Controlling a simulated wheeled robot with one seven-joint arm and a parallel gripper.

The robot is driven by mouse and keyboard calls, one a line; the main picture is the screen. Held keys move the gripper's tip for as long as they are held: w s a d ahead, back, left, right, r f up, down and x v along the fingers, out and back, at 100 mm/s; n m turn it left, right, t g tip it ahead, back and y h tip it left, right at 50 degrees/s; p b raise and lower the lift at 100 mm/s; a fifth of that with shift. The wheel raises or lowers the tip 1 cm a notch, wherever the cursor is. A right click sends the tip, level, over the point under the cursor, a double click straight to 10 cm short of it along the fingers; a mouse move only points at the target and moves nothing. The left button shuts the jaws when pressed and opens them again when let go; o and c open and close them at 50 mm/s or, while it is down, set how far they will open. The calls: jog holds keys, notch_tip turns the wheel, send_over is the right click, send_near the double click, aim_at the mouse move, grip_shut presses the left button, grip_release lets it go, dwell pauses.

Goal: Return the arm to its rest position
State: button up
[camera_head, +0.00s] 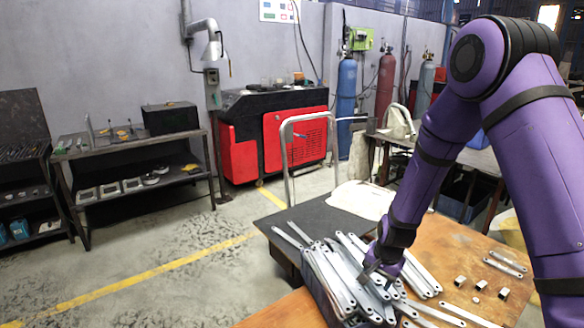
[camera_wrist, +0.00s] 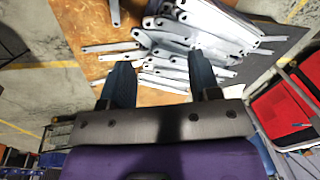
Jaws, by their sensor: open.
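My purple arm reaches down from the upper right in the head view. My gripper (camera_head: 381,272) is low over the pile of galvanized brackets (camera_head: 340,278) on the table. The brackets are flat grey strips with holes near their ends, heaped in and over a dark bin (camera_head: 314,287). In the wrist view my gripper (camera_wrist: 162,84) shows two dark fingers spread apart, with no bracket held between them. The bracket pile (camera_wrist: 200,35) lies beyond the fingertips. Whether a fingertip touches a bracket cannot be told.
The rusty brown tabletop (camera_head: 455,262) holds loose brackets (camera_head: 468,315) and small square pieces (camera_head: 460,281) on the right. A metal-framed cart (camera_head: 308,119) stands behind the table. A red and black machine (camera_head: 270,135) and gas cylinders (camera_head: 346,100) stand farther back. The floor at left is open.

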jog(key=s+d+r+n+t, duration=0.1)
jog(key=s+r, duration=0.2)
jog(key=r, duration=0.6)
jog(key=s+d+r+n, duration=0.1)
jog(key=s+r+n, duration=0.15)
jog(key=r, duration=0.65)
jog(key=s+d+r+t, duration=0.1)
jog(key=s+r, duration=0.3)
jog(key=r, duration=0.5)
jog(key=s+d+r+n, duration=0.1)
jog(key=s+r, duration=0.3)
jog(key=s, duration=0.3)
jog(key=s+d+r+n+t, duration=0.1)
jog(key=s+r, duration=0.3)
jog(key=s, duration=0.3)
jog(key=s+d+r+n+h, duration=0.1)
jog(key=s+d+r, duration=0.1)
jog(key=s, duration=0.4)
jog(key=shift+s+r+n, duration=0.35)
jog(key=shift+s+r, duration=0.05)
jog(key=shift+r, duration=0.5)
jog(key=shift+c, duration=0.4)
